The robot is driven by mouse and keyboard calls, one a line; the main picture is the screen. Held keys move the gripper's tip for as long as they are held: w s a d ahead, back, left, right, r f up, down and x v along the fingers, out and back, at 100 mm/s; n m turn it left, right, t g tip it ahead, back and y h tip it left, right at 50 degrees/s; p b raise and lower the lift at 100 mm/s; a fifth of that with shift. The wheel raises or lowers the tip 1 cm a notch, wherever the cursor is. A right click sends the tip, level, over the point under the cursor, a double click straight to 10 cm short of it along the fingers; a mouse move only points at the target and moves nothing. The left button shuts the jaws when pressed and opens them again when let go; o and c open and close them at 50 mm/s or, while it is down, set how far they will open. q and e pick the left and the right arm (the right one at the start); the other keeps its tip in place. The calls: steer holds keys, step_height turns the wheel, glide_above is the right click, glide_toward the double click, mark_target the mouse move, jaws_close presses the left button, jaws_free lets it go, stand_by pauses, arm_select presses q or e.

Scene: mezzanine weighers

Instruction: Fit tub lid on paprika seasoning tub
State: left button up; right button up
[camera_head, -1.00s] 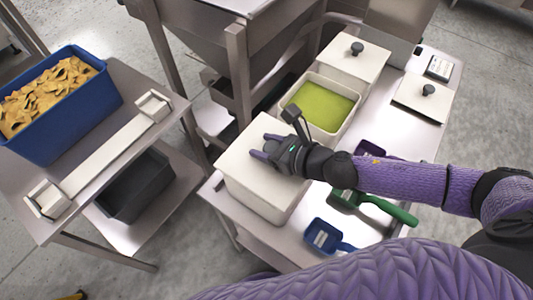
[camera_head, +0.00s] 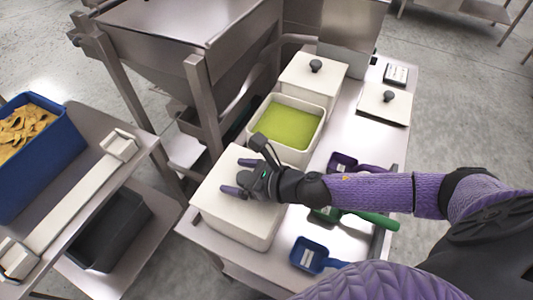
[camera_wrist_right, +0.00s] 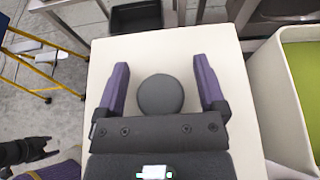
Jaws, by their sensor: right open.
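The near white tub (camera_head: 230,227) has a flat pale lid (camera_head: 222,205) on its top. My right gripper (camera_head: 230,191) is open over this lid. In the right wrist view the lid's round dark knob (camera_wrist_right: 160,95) lies between the two purple fingers of the gripper (camera_wrist_right: 160,80), with a gap on each side. The middle tub (camera_head: 293,154) is open and holds yellow-green seasoning (camera_head: 285,127). A loose lid with a dark knob (camera_head: 385,108) lies at the right of the table. No label shows which tub is paprika. A dark part of mine at the wrist view's left edge is unclear.
A far tub (camera_head: 303,86) wears a knobbed lid. A blue scoop (camera_head: 310,255), a green scoop (camera_head: 372,219) and a purple scoop (camera_head: 342,161) lie on the steel table right of the tubs. A blue bin of chips (camera_head: 45,165) stands left. A steel hopper (camera_head: 170,60) stands behind.

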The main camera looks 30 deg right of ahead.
steer(key=b+v, duration=0.1)
steer(key=v, duration=0.9)
steer(key=shift+s, duration=0.15)
steer(key=shift+v, duration=0.95)
steer(key=shift+d, duration=0.1)
